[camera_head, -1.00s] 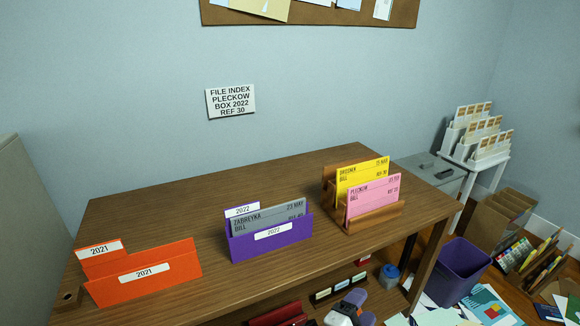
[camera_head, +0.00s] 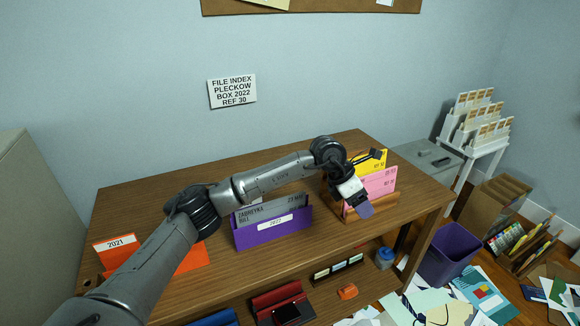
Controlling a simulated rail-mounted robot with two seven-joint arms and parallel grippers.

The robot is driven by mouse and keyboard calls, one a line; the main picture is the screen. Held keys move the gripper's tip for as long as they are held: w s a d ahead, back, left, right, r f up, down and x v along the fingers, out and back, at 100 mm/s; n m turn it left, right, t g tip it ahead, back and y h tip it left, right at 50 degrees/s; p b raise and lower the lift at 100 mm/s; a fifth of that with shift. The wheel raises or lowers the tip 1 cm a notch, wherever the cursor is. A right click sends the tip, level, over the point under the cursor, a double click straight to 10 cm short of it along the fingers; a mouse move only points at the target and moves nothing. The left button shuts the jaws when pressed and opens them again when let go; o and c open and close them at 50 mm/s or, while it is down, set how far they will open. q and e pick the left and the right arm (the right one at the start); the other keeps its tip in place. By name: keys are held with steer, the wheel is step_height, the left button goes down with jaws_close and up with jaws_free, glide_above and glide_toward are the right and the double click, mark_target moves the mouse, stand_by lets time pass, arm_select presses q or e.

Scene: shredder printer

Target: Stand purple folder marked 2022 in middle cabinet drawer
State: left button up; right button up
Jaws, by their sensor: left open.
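The purple folder marked 2022 (camera_head: 272,229) stands on the wooden table, with a grey Zabreyka bill card (camera_head: 287,208) upright in it. My left arm crosses in front of the orange folder and passes above and behind the purple one. My left gripper (camera_head: 372,180) is open beside the wooden card rack, close to the pink card (camera_head: 379,186) and the yellow card (camera_head: 372,161). I cannot tell whether it touches them. My right gripper is not in view.
The orange 2021 folder (camera_head: 190,257) stands at the table's left, partly hidden by my arm. The wooden rack (camera_head: 378,209) is at the right. A purple bin (camera_head: 449,260) and scattered papers lie on the floor. A shelf below the table holds several items.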

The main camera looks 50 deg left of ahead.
mark_target(290, 204)
arm_select(q)
steer(key=s+a+r+n+g+y, duration=0.1)
steer(key=s+a, duration=0.2)
steer(key=a, duration=0.3)
steer(key=s+a+r+n+g+y, duration=0.1)
steer(key=s+a+r+g+y, duration=0.1)
steer(key=a, duration=0.3)
steer(key=s+a+r+n+g+y, duration=0.1)
steer(key=s+a+y, duration=0.1)
steer(key=s+a, duration=0.2)
steer(key=shift+a+r+g, duration=0.15)
steer(key=shift+a+g, duration=0.15)
steer(key=shift+a, duration=1)
step_height(290, 204, down, 12)
steer(key=b, duration=0.5)
steer(key=shift+r, duration=0.25)
steer(key=shift+f+b, duration=0.6)
steer(key=shift+f, duration=0.3)
steer(key=c, duration=1)
steer(key=shift+c, duration=0.2)
steer(key=shift+r, duration=0.15)
